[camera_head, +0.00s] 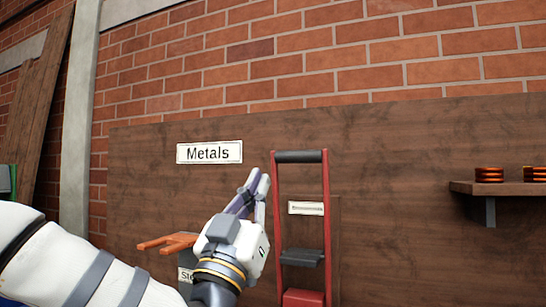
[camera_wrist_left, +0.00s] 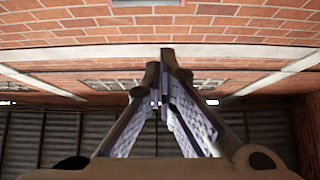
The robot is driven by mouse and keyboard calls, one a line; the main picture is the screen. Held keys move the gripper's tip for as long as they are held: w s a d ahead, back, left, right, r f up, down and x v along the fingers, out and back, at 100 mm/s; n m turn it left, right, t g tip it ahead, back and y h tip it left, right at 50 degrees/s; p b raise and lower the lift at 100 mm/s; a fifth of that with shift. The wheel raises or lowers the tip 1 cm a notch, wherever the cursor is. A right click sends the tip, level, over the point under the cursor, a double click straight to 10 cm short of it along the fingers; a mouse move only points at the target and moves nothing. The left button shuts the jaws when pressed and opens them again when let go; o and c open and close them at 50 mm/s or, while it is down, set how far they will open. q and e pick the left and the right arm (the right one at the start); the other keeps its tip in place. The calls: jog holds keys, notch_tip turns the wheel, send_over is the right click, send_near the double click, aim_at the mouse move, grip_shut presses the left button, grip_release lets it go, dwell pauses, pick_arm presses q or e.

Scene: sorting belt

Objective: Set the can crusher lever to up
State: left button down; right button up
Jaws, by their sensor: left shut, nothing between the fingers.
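The can crusher stands against the brown wooden board in the head view. Its lever (camera_head: 326,200) has red side arms and a black grip bar (camera_head: 300,156) across the top, and the grip is at the upper end. A dark block (camera_head: 302,257) and a red block (camera_head: 303,298) sit lower between the arms. My left gripper (camera_head: 258,180) points upward just left of the lever, near the upper part of its left arm. Its fingers are together and empty; they also show closed in the left wrist view (camera_wrist_left: 168,62). Whether it touches the lever, I cannot tell. My right gripper is not in view.
A "Metals" sign (camera_head: 209,152) hangs on the wooden board (camera_head: 400,200). An orange forked object (camera_head: 168,242) is left of my gripper, above a partly hidden label. A shelf (camera_head: 505,188) with copper-coloured coils (camera_head: 489,174) is at right. The board between crusher and shelf is clear.

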pick_arm(q)
jog(key=w+d+r+b, duration=0.1)
jog(key=w, duration=0.2)
jog(key=w+d+r+b, duration=0.1)
jog(key=w+r, duration=0.1)
jog(key=w, duration=0.2)
jog(key=w+d+r+b, duration=0.1)
jog(key=w+b, duration=0.1)
jog(key=w, duration=0.1)
jog(key=shift+w+d+r, duration=0.15)
jog(key=shift+r, duration=0.2)
jog(key=shift+w+r, duration=0.15)
jog(key=shift+r, duration=0.4)
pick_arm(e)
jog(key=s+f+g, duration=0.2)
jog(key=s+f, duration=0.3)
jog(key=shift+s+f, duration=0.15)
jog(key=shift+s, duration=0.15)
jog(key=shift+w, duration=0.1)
